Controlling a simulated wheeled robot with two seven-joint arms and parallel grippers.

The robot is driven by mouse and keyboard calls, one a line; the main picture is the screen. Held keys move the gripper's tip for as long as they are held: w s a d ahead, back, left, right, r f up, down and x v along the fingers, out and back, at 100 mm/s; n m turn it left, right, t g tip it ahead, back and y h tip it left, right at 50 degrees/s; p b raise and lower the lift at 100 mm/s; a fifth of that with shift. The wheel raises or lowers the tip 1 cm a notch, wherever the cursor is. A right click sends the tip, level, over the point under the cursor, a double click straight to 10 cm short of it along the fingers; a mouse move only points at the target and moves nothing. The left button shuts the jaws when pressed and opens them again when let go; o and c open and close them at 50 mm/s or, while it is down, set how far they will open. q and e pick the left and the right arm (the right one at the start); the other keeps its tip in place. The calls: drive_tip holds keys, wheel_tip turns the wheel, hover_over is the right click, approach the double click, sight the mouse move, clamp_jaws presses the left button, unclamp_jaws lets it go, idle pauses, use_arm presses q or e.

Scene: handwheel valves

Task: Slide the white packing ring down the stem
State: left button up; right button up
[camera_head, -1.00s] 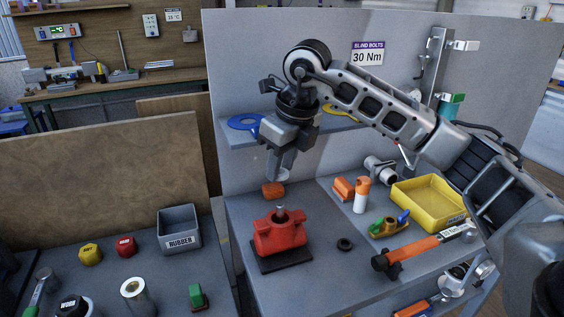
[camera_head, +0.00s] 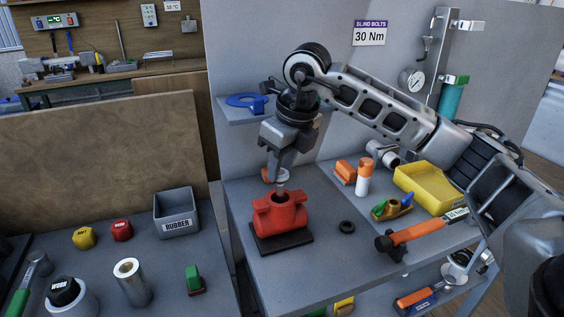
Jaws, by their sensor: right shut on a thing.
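The red valve body (camera_head: 280,216) stands on a dark base plate (camera_head: 282,243) on the grey bench. A short grey stem (camera_head: 281,188) rises from its top. My right gripper (camera_head: 275,176) points down just above the stem, shut on a small orange-brown piece (camera_head: 267,175). A pale part shows beside the orange; I cannot tell whether it is the white packing ring or a fingertip. Whether the held piece touches or surrounds the stem is unclear. My left gripper is not in view.
A black ring (camera_head: 347,227) lies right of the valve. A grey RUBBER bin (camera_head: 177,221) stands on the left table. A shelf (camera_head: 235,113) is behind my gripper.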

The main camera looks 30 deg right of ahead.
sight(281, 183)
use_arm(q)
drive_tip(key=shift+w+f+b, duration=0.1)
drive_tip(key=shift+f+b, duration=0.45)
use_arm(e)
drive_tip(key=shift+f, duration=0.65)
use_arm(q)
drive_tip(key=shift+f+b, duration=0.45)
drive_tip(key=shift+b, duration=0.45)
use_arm(e)
drive_tip(key=shift+f, duration=1.2)
drive_tip(key=o, duration=1)
drive_tip(key=shift+o, duration=0.2)
use_arm(q)
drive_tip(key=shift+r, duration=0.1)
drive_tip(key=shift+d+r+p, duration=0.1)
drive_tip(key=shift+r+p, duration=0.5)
drive_tip(key=shift+p, duration=0.25)
use_arm(e)
drive_tip(key=v, duration=1.6)
